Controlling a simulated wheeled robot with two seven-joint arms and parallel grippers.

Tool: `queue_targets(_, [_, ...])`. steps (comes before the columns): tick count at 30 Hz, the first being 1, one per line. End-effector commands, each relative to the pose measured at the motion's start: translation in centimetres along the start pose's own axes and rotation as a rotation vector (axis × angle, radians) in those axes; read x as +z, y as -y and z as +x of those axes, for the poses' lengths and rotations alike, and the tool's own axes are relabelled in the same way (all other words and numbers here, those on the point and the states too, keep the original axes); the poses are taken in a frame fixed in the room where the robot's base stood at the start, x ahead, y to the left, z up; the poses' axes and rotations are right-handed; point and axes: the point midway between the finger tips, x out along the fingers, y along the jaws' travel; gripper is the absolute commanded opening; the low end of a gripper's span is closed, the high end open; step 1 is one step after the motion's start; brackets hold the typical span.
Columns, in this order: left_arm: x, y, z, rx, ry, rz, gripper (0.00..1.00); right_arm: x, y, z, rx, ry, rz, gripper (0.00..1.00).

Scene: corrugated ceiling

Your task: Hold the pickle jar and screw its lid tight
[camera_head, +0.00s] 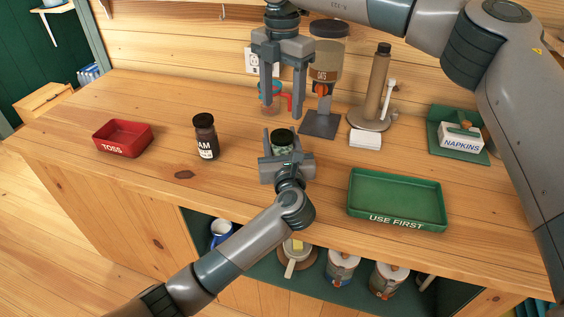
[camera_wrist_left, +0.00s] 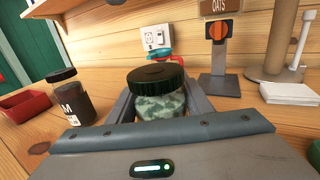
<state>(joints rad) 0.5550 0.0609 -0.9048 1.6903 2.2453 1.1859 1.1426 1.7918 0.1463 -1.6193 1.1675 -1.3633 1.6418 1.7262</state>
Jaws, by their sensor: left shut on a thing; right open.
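The pickle jar (camera_wrist_left: 160,108) stands upright on the counter, a clear jar with green contents. Its dark green lid (camera_head: 283,137) sits on top and looks roughly level; the lid also fills the middle of the left wrist view (camera_wrist_left: 157,76). My left gripper (camera_head: 281,152) is shut around the jar's body from the front and hides its lower part. My right gripper (camera_head: 284,88) points down above and slightly behind the jar, open and empty, apart from the lid.
A jam jar (camera_head: 205,137) and red TOSS tray (camera_head: 123,138) stand left. A green USE FIRST tray (camera_head: 397,200) lies right. An oats dispenser (camera_head: 327,60), paper towel stand (camera_head: 377,90) and napkin holder (camera_head: 460,137) stand behind. Counter beside the jar is clear.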

Motion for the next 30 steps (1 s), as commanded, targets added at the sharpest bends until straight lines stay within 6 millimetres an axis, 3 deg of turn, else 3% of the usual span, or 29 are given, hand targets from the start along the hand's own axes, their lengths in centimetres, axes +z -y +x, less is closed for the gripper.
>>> queue_targets(11, [0.0, 0.01, -0.02, 0.0, 0.0, 0.0, 0.0, -0.05, -0.03, 0.03, 0.0, -0.001, -0.228, 0.59])
queue_targets(30, [0.0, 0.02, -0.02, 0.0, 0.0, 0.0, 0.0, -0.15, -0.07, 0.04, 0.001, -0.001, -1.195, 0.59])
